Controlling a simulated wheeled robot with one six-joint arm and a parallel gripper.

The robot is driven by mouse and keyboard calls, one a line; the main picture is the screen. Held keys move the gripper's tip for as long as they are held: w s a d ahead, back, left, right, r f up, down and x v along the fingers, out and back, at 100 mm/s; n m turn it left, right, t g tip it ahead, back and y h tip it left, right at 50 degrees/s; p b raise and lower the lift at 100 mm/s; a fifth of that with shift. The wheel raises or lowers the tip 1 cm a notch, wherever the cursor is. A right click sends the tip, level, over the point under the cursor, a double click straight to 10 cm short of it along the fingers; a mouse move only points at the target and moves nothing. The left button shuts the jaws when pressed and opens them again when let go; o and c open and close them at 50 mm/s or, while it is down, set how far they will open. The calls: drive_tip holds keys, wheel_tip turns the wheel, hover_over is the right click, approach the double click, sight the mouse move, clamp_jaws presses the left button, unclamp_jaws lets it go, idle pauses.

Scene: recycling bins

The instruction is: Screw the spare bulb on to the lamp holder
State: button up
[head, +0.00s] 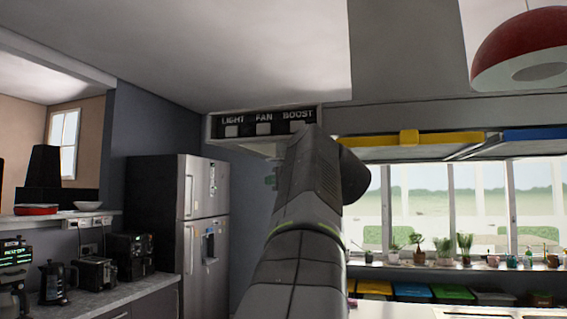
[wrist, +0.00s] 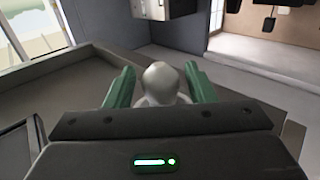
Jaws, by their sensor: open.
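In the wrist view my gripper (wrist: 159,76) is open, its two green fingers spread wide. A pale, rounded, bulb-like thing (wrist: 160,79) is between the fingers, with a gap on each side. Its lower part is hidden by the gripper body, and I cannot tell whether it rests on or is fixed to anything. In the head view my arm rises through the middle and hides most of the gripper; a small green part shows left of the arm. I cannot make out a lamp holder for certain.
A panel (head: 263,126) marked LIGHT, FAN and BOOST hangs just above my arm. A red lampshade (head: 520,45) hangs at upper right. A fridge (head: 180,210) stands left, and a counter with appliances (head: 95,272) is nearer. Potted plants (head: 442,250) line the windowsill.

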drive_tip(key=c, duration=0.8)
drive_tip(key=o, duration=1.1)
drive_tip(key=b+v, duration=0.4)
drive_tip(key=v, duration=0.9)
drive_tip(key=shift+s+d, duration=0.2)
drive_tip(key=shift+s, duration=0.15)
